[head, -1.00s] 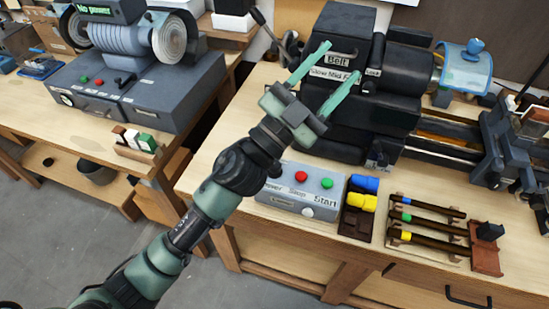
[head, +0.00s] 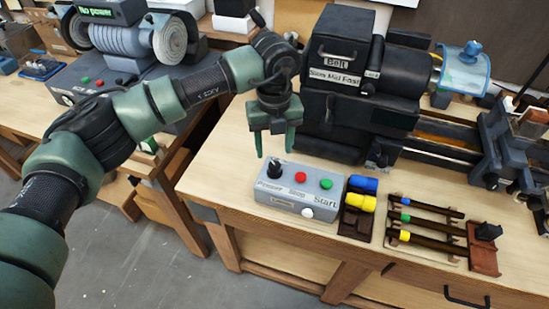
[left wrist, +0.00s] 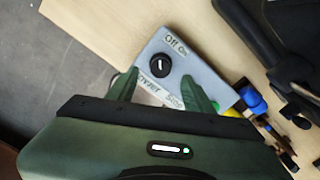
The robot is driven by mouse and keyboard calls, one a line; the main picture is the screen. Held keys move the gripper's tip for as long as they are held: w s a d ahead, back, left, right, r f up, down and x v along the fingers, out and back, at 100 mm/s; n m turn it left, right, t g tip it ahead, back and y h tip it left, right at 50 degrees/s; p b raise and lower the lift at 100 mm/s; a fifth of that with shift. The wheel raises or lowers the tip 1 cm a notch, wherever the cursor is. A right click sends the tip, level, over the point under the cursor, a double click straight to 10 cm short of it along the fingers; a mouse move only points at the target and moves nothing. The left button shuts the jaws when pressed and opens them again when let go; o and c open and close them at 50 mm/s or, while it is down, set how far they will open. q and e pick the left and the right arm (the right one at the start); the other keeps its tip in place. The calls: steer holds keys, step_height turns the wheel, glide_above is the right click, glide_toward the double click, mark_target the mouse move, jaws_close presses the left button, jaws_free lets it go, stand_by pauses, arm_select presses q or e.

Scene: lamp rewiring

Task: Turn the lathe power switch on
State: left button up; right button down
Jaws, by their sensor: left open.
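The lathe control box (head: 262,196) is a grey box on the front of the wooden bench, left of the lathe. The power switch (head: 274,168) is a black knob at its left end, beside a red Stop button (head: 300,177) and a green Start button (head: 327,184). My left gripper (head: 274,153) is open and points down just above the knob, apart from it. In the left wrist view the round knob (left wrist: 160,66) lies between the fingertips, near "Off" and "On" labels. It bears a short white mark; its setting is hard to tell. My right gripper is not in view.
The dark lathe (head: 345,110) stands behind the box. Blue and yellow pieces (head: 360,202) and a rack of rods (head: 428,218) lie to its right. A grinder (head: 120,40) on the left bench displays "No power".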

mark_target(274, 164)
arm_select(q)
step_height(274, 164, down, 4)
steer(key=shift+f+p, duration=0.1)
steer(key=shift+p, duration=0.55)
steer(key=shift+f, duration=0.8)
jaws_close()
